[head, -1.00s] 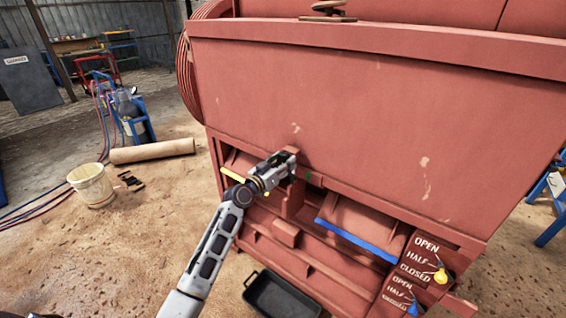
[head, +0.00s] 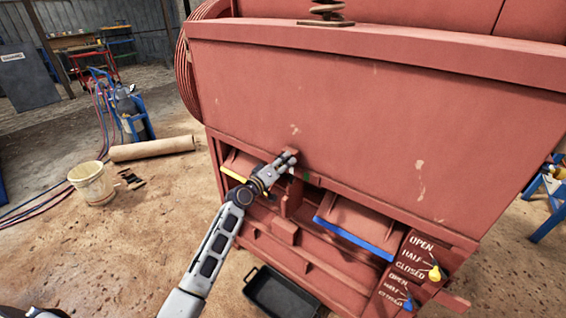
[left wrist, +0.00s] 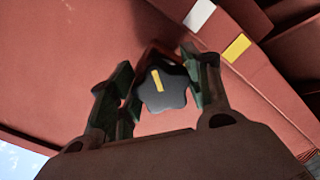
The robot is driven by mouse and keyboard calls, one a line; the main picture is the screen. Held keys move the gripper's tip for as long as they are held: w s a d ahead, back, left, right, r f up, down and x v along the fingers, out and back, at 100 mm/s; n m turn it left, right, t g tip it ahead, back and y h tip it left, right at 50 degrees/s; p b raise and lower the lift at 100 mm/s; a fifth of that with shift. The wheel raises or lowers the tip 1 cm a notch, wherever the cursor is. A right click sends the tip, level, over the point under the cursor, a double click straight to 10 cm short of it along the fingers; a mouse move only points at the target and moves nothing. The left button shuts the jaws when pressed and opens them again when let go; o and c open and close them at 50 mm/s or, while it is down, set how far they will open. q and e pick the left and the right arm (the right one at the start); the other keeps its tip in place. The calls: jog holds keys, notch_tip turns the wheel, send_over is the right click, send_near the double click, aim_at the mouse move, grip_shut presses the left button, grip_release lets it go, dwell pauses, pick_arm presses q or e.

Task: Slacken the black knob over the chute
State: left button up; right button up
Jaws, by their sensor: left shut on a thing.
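The black knob (left wrist: 164,90) is lobed, with a yellow stripe on its face, and shows in the left wrist view. My left gripper (head: 287,160) is at the machine's red front, below the large sloping panel. Its fingers stand on both sides of the knob and are shut on it. In the head view the gripper and the red bracket hide the knob. Two chute flaps show below the panel, one with a yellow edge (head: 233,174) and one with a blue edge (head: 352,241). My right gripper is not in view.
A black tray (head: 281,295) lies on the ground below the machine. A plate marked OPEN, HALF, CLOSED (head: 415,262) with a yellow-tipped and a blue-tipped lever is at the lower right.

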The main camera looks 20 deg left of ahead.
pick_arm(q)
jog(key=shift+n, duration=0.4)
jog(key=o, duration=1)
jog(key=shift+o, duration=0.2)
jog(key=v, duration=1.2)
dwell(0.5)
